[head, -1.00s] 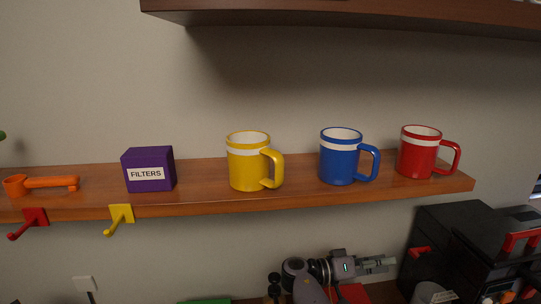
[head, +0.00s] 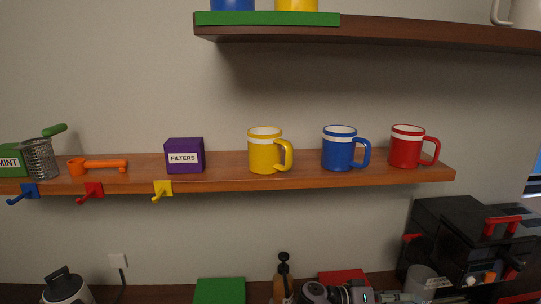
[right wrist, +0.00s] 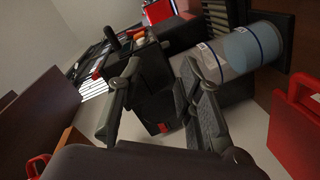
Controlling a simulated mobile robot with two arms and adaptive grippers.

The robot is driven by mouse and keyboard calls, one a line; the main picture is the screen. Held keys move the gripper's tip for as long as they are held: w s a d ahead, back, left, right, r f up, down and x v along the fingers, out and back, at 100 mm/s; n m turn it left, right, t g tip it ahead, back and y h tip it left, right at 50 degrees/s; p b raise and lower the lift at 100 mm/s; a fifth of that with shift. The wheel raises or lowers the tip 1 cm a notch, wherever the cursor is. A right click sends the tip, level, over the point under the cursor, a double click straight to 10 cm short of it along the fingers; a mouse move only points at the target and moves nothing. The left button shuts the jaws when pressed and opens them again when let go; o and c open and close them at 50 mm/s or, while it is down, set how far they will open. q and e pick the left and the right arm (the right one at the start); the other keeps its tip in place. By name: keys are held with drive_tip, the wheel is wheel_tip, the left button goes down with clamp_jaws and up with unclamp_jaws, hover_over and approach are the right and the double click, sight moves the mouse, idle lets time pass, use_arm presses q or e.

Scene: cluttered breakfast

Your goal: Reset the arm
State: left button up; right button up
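My right gripper (right wrist: 160,72) is open in the right wrist view, its two dark fingers spread with nothing between them. The black machine (right wrist: 150,75) is beyond the fingers. In the head view, part of my grey right arm shows at the bottom edge, below the shelf and left of the black machine (head: 450,240). My left gripper is not in view.
A wooden shelf (head: 220,180) holds a yellow mug (head: 264,152), blue mug (head: 338,150), red mug (head: 405,148), purple filters box (head: 185,155) and orange scoop (head: 97,166). Coloured hooks hang below. An upper shelf (head: 400,33) is above. The counter below is cluttered.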

drive_tip(key=s+a+f+n+y, duration=0.2)
drive_tip(key=s+f+n+y, duration=0.2)
drive_tip(key=s+f+y, duration=0.95)
drive_tip(key=s+a+n+t+y, duration=0.1)
drive_tip(key=s+a, duration=0.2)
drive_tip(key=s, duration=0.3)
drive_tip(key=s+a+r+n+y, duration=0.1)
drive_tip(key=s+a+n, duration=0.15)
drive_tip(key=s, duration=0.45)
drive_tip(key=s+a+n+t+y, duration=0.1)
drive_tip(key=s+a, duration=0.2)
drive_tip(key=s, duration=0.3)
wheel_tip(320, 180, down, 25)
drive_tip(key=s+g, duration=0.1)
drive_tip(key=s, duration=0.1)
drive_tip(key=s+d+f+g, duration=0.1)
drive_tip(key=s+d+f, duration=0.1)
drive_tip(key=s+f, duration=1.4)
drive_tip(key=shift+s+d+f, duration=0.3)
drive_tip(key=shift+s+d, duration=0.05)
drive_tip(key=shift+s, duration=0.05)
